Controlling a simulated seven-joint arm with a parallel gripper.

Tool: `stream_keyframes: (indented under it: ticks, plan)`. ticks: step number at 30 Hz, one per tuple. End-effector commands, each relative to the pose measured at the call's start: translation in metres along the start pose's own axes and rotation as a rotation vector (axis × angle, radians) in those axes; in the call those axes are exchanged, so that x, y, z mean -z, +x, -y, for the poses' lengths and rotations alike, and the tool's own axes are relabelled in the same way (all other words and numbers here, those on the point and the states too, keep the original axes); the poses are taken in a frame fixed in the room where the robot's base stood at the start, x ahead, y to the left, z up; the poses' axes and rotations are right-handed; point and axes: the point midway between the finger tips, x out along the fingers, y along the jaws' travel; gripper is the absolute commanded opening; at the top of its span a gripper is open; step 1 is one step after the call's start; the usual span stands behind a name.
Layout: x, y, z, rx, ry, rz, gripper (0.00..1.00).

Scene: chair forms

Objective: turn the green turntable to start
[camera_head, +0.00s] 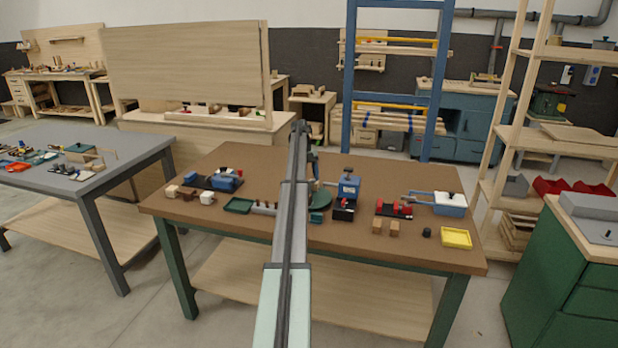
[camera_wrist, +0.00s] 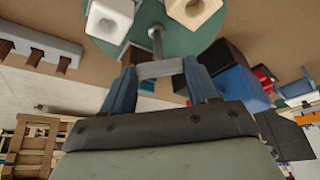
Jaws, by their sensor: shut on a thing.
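The green turntable (camera_wrist: 190,42) fills the top of the wrist view, with a white block (camera_wrist: 110,18) and a cream block (camera_wrist: 192,10) on it. A grey post (camera_wrist: 156,42) stands at its near edge. My gripper (camera_wrist: 160,70) has its blue fingers on either side of a grey bar at the foot of the post, shut on this turntable handle. In the head view the turntable (camera_head: 322,196) shows only in part; my arm hides its left side and most of the gripper.
A blue device (camera_head: 348,187) stands just right of the turntable. A grey holed rack (camera_head: 264,208) and a green tray (camera_head: 238,206) lie to its left. Red parts (camera_head: 394,209), a blue box (camera_head: 450,204) and a yellow tray (camera_head: 456,238) are farther right.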

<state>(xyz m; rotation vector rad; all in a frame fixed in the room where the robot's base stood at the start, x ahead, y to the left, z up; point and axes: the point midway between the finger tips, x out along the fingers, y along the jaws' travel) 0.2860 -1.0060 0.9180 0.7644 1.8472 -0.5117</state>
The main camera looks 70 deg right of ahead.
Motion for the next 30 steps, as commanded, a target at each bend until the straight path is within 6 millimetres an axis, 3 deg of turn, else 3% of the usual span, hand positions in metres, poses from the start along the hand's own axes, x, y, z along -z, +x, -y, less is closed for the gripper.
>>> stream_keyframes:
  ticks: [9, 10, 18, 30]
  plan:
    - [0.0015, 0.0018, 0.0004, -0.001, 0.002, -0.002, 0.05]
    - [0.0015, 0.0018, 0.0004, -0.001, 0.002, -0.002, 0.60]
    - [0.0008, 0.0010, 0.0000, -0.001, 0.001, -0.001, 0.85]
    - [0.0007, 0.0006, -0.0008, 0.016, -0.039, -0.001, 0.85]
